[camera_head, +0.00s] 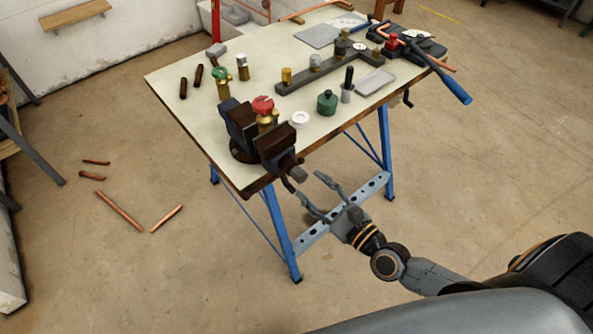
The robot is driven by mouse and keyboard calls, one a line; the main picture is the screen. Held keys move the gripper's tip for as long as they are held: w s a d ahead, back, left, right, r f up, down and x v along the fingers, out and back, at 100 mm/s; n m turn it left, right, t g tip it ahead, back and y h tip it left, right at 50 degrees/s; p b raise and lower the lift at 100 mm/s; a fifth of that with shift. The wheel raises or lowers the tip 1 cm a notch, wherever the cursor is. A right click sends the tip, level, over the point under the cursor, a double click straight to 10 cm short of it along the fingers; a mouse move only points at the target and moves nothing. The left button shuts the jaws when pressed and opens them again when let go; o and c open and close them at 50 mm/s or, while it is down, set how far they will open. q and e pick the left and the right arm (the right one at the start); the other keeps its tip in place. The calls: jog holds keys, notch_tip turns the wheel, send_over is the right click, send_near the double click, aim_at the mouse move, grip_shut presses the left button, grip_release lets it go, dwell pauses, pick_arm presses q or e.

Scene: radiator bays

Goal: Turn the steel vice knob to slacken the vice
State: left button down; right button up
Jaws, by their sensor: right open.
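The dark vice (274,148) is fixed at the near left corner of the workbench. A brass valve with a red knob (263,104) stands upright between its jaws. The grey steel vice knob (299,173) sticks out at the vice's near end, past the bench edge, with a dark bent piece beside it. My right gripper (309,184) is open and empty just right of and below the steel knob. Its fingers point toward the knob, and I cannot tell whether one touches it. My left gripper is out of view.
The workbench (195,78) carries a green-knobbed valve (222,84), a dark green pot (327,102), a white ring (300,119), a dark bar with fittings (320,72) and a blue-handled tool (454,87). Copper pipe pieces (119,210) lie on the floor at left. Floor right of the bench is clear.

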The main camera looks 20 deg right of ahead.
aim_at(304, 179)
jog(key=shift+x, duration=1.9)
grip_shut()
